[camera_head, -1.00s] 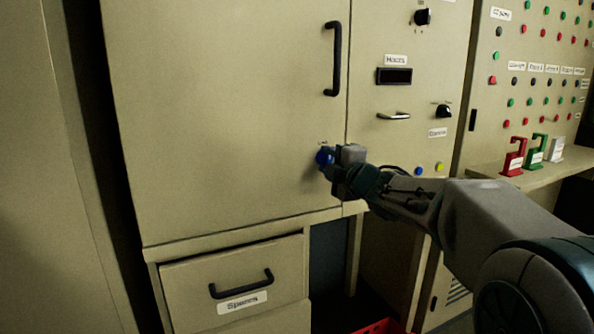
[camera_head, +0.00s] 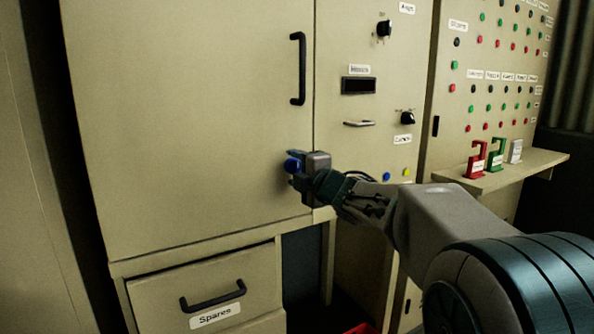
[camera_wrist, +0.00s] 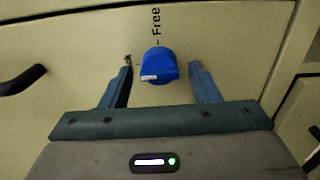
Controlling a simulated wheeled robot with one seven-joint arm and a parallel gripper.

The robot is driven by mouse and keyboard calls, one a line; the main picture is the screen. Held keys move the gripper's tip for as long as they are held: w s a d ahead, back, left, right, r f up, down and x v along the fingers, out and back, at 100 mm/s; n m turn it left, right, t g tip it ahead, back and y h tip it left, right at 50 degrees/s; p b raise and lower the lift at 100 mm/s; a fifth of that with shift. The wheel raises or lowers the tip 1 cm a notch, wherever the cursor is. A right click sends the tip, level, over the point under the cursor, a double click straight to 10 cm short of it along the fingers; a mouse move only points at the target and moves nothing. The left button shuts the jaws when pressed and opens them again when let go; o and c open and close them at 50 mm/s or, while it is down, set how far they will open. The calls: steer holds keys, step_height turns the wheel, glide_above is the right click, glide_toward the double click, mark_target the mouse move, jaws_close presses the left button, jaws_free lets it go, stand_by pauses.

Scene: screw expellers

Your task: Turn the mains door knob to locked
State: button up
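The blue mains door knob (camera_head: 293,165) is on the large beige cabinet door (camera_head: 195,110), near its lower right edge. In the wrist view the knob (camera_wrist: 158,66) has a white mark at its left end, and the word "Free" is printed on the door above it. The mark does not point at that word. My gripper (camera_wrist: 161,72) is open, with one finger on each side of the knob and a gap on both sides. In the head view my gripper (camera_head: 299,176) is at the door beside the knob, partly overlapping it.
A black door handle (camera_head: 298,68) is above the knob. A "Spares" drawer (camera_head: 200,290) is below. To the right are a panel with a black knob (camera_head: 405,118), a small lever handle (camera_head: 359,124), and a shelf (camera_head: 520,168) with red, green and white padlock-shaped tags.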

steer(key=shift+s, duration=0.1)
steer(key=p+v, duration=0.2)
steer(key=v, duration=1.1)
steer(key=shift+s+d, duration=0.15)
steer(key=shift+s, duration=0.15)
steer(key=shift+r+p, duration=0.15)
steer(key=shift+p, duration=0.15)
steer(key=s+d+r+m+g+h+p, duration=0.4)
steer(key=d+m+h+p, duration=0.4)
steer(key=m+p, duration=0.6)
steer(key=s+a+m+g+p, duration=0.2)
steer(key=s+m+g+p, duration=0.2)
steer(key=s+p, duration=0.3)
steer(key=s+a+m+g+p, duration=0.3)
steer(key=s+m+g+p, duration=0.2)
steer(key=s, duration=0.7)
steer(key=shift+s+a+g+p, duration=0.15)
steer(key=shift+a+g+p, duration=0.15)
steer(key=shift+p, duration=0.6)
steer(key=shift+f, duration=0.1)
